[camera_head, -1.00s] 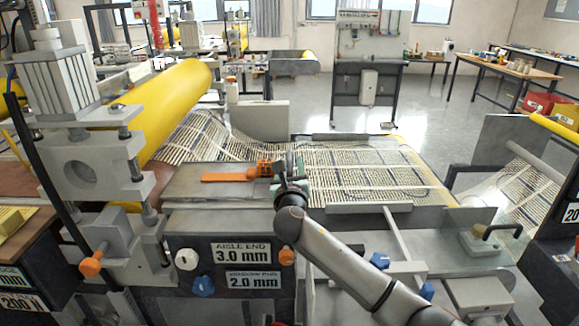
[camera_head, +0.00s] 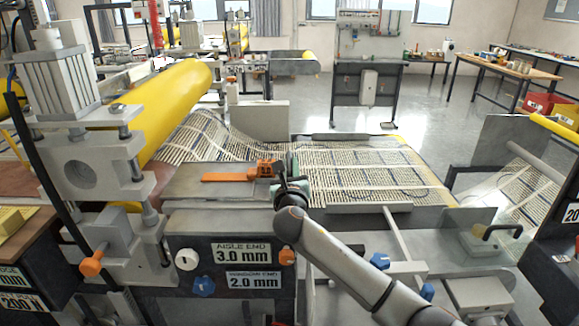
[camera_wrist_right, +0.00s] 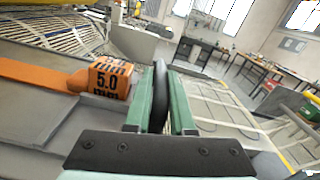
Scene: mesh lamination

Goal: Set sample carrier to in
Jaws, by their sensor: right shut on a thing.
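The block also shows in the wrist view (camera_wrist_right: 104,80). I cannot tell for sure which part is the sample carrier. My right gripper (camera_head: 292,172) is at the right end of the plate, just right of the block. In the wrist view its green fingers (camera_wrist_right: 160,98) are shut on an upright black rounded handle (camera_wrist_right: 158,92). What the handle joins to is hidden. My left gripper is not in view.
A slatted mesh sheet (camera_head: 365,172) runs behind and right of the gripper. A yellow roller (camera_head: 165,105) and a grey press stand (camera_head: 85,165) are at the left. A bar (camera_head: 405,235) and a block with a black handle (camera_head: 490,240) are at the right.

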